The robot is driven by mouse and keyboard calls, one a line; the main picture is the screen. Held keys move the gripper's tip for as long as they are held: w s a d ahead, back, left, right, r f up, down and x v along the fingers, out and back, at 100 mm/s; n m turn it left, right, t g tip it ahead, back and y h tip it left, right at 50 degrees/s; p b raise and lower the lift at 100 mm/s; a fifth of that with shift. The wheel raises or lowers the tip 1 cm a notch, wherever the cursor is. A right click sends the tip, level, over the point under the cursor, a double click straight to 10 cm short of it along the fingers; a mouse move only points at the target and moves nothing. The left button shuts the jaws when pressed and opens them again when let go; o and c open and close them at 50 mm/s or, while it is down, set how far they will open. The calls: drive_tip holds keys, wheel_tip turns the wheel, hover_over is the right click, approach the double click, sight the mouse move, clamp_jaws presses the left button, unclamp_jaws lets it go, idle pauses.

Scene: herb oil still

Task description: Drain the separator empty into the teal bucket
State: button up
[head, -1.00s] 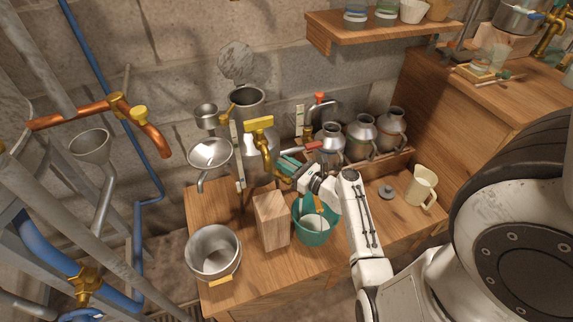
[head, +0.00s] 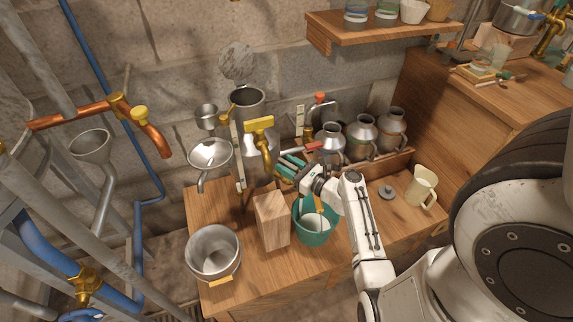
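The separator (head: 247,103) is a grey metal vessel standing at the back of the wooden bench. A brass tap with a yellow handle (head: 259,124) is at its front, and a lower brass fitting (head: 283,173) sits below to the right. The teal bucket (head: 316,236) stands on the bench below and right of that fitting, with something whitish inside. My gripper (head: 288,167), with teal fingers, is at the lower brass fitting, above and behind the bucket. I cannot tell whether the fingers touch the fitting or are closed on it. The separator's liquid level is not visible.
A wooden block (head: 272,221) stands just left of the bucket, and a steel pot (head: 213,254) is at the front left. Several metal cans (head: 362,134) stand in a wooden crate behind my arm. A cream jug (head: 422,186) is at the right.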

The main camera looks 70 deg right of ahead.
drive_tip(key=v, duration=1)
drive_tip(key=shift+p, duration=0.3)
drive_tip(key=w+a+n+g+y+p, duration=0.3)
drive_tip(key=a+n+g+y, duration=0.15)
drive_tip(key=a+n, duration=0.65)
drive_tip(key=w+a+n+g+y+p, duration=0.2)
drive_tip(key=a+n+g+y+p, duration=0.3)
drive_tip(key=a+n, duration=0.55)
drive_tip(key=s+a+r+n+g+h+p, duration=0.1)
drive_tip(key=s+a+r+n+g+h, duration=0.1)
drive_tip(key=r+n, duration=0.3)
drive_tip(key=s+a+r+n+g+h+p, duration=0.1)
drive_tip(key=s+a+r+n+g, duration=0.3)
drive_tip(key=n, duration=0.9)
drive_tip(key=shift+s+a+r+h+p, duration=0.35)
drive_tip(key=shift+s+a+r+h, duration=0.25)
drive_tip(key=shift+r, duration=0.4)
drive_tip(key=shift+a+g, duration=0.1)
drive_tip(key=shift+g, duration=0.15)
idle(1.5)
